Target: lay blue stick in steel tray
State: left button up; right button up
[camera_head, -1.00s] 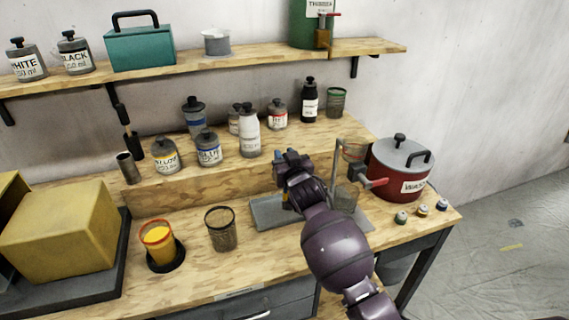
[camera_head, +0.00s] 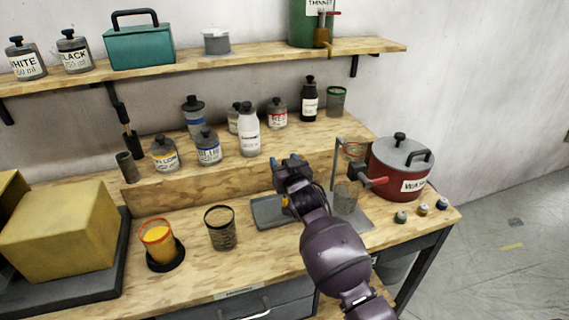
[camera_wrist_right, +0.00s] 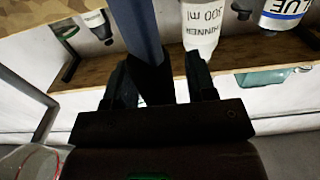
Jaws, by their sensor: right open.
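The steel tray (camera_head: 266,215), grey and shallow, lies on the bench in the head view. My right gripper (camera_head: 289,161) is above its right part, and my arm hides some of the tray. In the right wrist view, my right gripper (camera_wrist_right: 158,66) is open. A long blue-grey bar (camera_wrist_right: 137,24), probably the blue stick, runs down from the top edge between its fingers, nearer the left finger. Its lower end is dark, and I cannot tell whether it touches a finger. I cannot pick out the stick clearly in the head view. My left gripper is not in view.
A metal stand with a mesh cup (camera_head: 345,198) and a red pot (camera_head: 401,172) are close right of my arm. A dark mesh cup (camera_head: 221,229) and an orange-filled cup (camera_head: 158,243) stand left. Several paint bottles (camera_head: 249,136) stand on the raised step behind.

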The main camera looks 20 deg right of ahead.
jog(key=shift+r, duration=0.1)
jog(key=s, duration=1.2)
jog(key=shift+d, duration=0.2)
jog(key=s+d+f+g, duration=0.1)
jog(key=s+f, duration=0.2)
jog(key=s+d+f+g, duration=0.1)
jog(key=s+d+f, duration=0.1)
jog(key=s+f, duration=0.1)
jog(key=s+d+f, duration=0.1)
jog(key=s+f, duration=0.2)
jog(key=f, duration=0.2)
jog(key=shift+s+d+f+g+h, duration=0.15)
jog(key=shift+s+d+g+h, duration=0.15)
jog(key=shift+s+g, duration=0.1)
jog(key=s+d+f+g, duration=0.1)
jog(key=s+d+f, duration=0.1)
jog(key=s+f, duration=0.3)
jog(key=s+d+f+g, duration=0.1)
jog(key=s+f, duration=0.4)
jog(key=s, duration=0.6)
jog(key=shift+s+d+f+n+g, duration=0.2)
jog(key=shift+s+d+n+g, duration=0.15)
jog(key=shift+g, duration=0.45)
